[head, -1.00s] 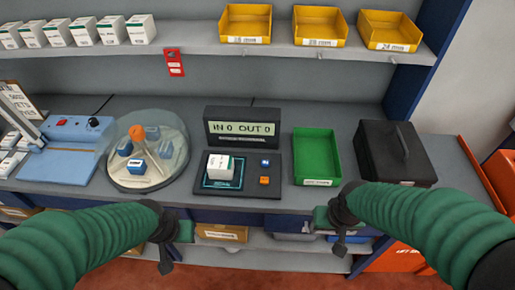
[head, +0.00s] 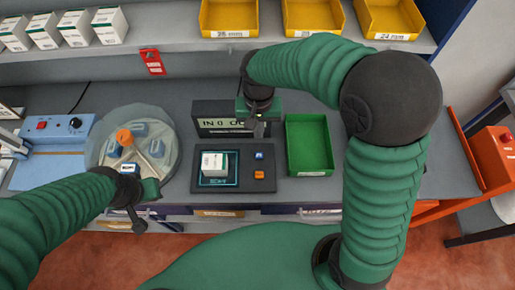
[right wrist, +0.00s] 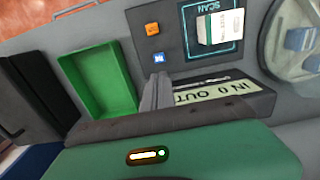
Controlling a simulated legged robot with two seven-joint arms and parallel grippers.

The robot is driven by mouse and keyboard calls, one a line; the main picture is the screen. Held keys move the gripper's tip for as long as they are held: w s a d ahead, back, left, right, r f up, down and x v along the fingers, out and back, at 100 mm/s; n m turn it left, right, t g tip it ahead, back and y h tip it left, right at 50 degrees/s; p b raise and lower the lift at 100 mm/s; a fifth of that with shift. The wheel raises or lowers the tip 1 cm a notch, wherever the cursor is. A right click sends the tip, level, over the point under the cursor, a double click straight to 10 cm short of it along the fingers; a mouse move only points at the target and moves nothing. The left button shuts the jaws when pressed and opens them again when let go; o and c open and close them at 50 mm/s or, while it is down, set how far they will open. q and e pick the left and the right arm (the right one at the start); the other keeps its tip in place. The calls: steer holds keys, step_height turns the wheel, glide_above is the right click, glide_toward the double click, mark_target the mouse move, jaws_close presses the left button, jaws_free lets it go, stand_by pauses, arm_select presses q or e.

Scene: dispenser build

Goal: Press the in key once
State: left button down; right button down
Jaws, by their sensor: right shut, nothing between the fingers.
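The counter device has a black base (head: 207,187) with a small blue key (head: 259,155) and an orange key (head: 259,175) below it. The keys' labels are too small to read, so I cannot tell which is the in key. The keys also show in the right wrist view, orange (right wrist: 152,29) and blue (right wrist: 158,57). The display (head: 215,122) reads IN 0; its right part is hidden by my right gripper (head: 258,128). That gripper is shut and empty, above the display and behind the blue key in the head view, apart from both keys. My left gripper (head: 137,215) hangs near the counter's front edge.
A white box (head: 214,163) sits on the scan pad left of the keys. A green tray (head: 309,146) stands right of the device. A round clear-covered carousel (head: 160,150) is at left. Yellow bins (head: 229,18) line the shelf above. A black case (right wrist: 30,105) stands beyond the tray.

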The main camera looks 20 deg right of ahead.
mark_target(259, 155)
step_height(259, 155, down, 12)
steer(key=shift+d+f+p, duration=0.1)
steer(key=shift+f+p, duration=0.15)
steer(key=shift+p, duration=0.55)
steer(key=shift+w+f, duration=0.1)
steer(key=shift+f, duration=0.1)
